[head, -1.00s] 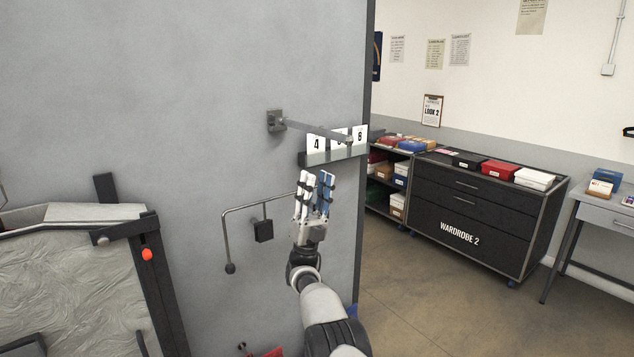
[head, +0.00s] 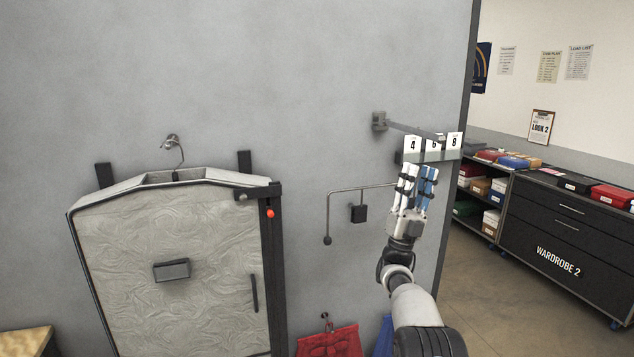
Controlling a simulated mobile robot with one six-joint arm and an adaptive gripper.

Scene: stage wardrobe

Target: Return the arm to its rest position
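My arm reaches up from the lower right of the head view. My gripper (head: 418,172) points up and away, in front of the grey wall panel near its right edge. Its fingers, one whitish and one blue, stand apart with a narrow gap, and nothing shows between them. The fingertips appear just below a small ledge with white number cards (head: 412,145); I cannot tell the depth between them.
A bent rod with a black block (head: 358,213) is left of my gripper. A pale textured garment bag or case (head: 180,290) hangs farther left. A red cloth (head: 330,342) hangs low. A black drawer cabinet (head: 560,235) stands at right, with open floor before it.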

